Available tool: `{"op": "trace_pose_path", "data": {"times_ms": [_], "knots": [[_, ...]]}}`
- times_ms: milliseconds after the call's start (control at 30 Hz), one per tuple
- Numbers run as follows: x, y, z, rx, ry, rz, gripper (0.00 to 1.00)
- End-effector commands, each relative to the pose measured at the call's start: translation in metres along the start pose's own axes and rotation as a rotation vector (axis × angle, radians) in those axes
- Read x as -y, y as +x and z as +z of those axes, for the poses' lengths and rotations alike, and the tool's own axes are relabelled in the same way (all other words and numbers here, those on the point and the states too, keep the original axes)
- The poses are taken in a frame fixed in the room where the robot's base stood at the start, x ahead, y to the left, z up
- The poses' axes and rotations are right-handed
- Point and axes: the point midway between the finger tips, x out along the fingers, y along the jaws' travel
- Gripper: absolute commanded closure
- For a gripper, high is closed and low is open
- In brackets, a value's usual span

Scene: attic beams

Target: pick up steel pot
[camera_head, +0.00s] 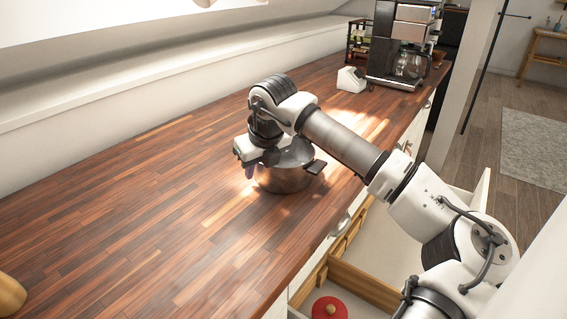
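The steel pot (284,179) stands upright on the wooden countertop, with a dark handle sticking out at its right side. My gripper (249,171) points down at the pot's left side, by the rim. My wrist and arm cover the pot's back and part of its top. A dark fingertip shows at the pot's left edge. I cannot tell whether the fingers are around the rim or only beside it, or how far apart they are.
A coffee maker (400,45) and a small white device (351,79) stand at the counter's far end. An open drawer (375,285) below the front edge holds a red round object (329,308). A tan object (10,296) is at the lower left. The counter's (140,210) left part is clear.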

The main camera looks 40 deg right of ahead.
Motion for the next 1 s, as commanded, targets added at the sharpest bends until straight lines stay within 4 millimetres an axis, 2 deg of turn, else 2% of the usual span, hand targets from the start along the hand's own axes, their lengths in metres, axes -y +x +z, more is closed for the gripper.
{"op": "trace_pose_path", "data": {"times_ms": [167, 400, 600, 1000], "knots": [[0.0, 0.016, 0.0, 0.001, 0.001, 0.001, 0.72], [0.001, 0.017, 0.0, 0.001, 0.001, -0.001, 0.73], [0.001, 0.017, 0.0, 0.001, 0.001, -0.001, 0.99], [0.001, 0.016, 0.0, 0.002, 0.001, -0.002, 1.0]]}}
